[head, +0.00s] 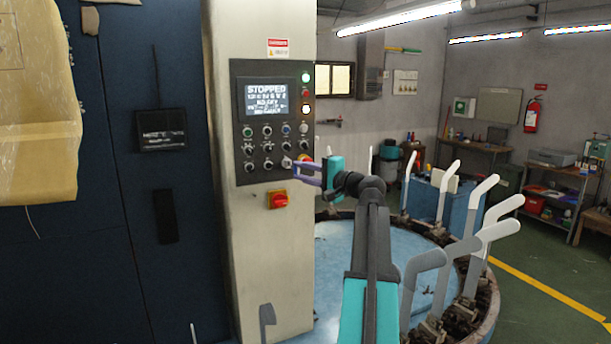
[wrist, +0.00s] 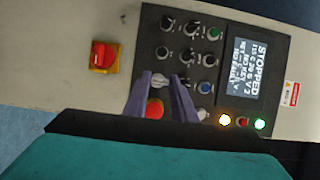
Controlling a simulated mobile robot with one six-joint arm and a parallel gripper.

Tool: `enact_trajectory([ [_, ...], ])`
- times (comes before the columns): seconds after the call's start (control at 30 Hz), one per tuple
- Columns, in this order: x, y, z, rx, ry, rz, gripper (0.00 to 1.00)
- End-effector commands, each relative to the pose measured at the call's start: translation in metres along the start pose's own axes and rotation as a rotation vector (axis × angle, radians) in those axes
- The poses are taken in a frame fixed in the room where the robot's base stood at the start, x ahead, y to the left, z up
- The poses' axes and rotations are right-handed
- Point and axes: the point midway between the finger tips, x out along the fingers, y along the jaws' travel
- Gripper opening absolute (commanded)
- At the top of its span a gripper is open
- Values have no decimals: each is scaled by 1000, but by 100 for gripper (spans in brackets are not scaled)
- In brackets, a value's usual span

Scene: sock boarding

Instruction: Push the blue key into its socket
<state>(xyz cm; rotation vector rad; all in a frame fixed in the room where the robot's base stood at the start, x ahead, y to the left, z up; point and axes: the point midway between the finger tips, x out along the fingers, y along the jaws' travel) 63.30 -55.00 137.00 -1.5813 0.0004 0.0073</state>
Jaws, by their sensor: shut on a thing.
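My gripper (head: 291,164) has its purple fingers pointed at the lower right of the dark control panel (head: 240,148). In the wrist view the fingertips (wrist: 159,79) are close around a small pale key-like piece (wrist: 160,81), and my gripper is shut on it. No blue shows on this piece, and its far end is hidden against the panel. I cannot tell whether it is in the socket. The socket is not clearly seen.
A red stop button (wrist: 154,108) sits close behind the fingertips. Several knobs and buttons surround them. The screen (head: 266,98) reads STOPPED. A red rotary switch (head: 278,200) is below the panel. A round blue table with upright grey sock forms (head: 483,195) stands at the right.

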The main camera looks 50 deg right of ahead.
Motion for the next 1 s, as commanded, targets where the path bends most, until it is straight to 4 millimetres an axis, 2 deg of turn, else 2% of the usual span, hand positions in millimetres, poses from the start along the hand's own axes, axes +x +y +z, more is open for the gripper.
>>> enact_trajectory([
  [0.33, 14, 0, -6, 0, 0, 0, 3],
  [1.0, 15, 0, -6, 0, 0, 0, 3],
])
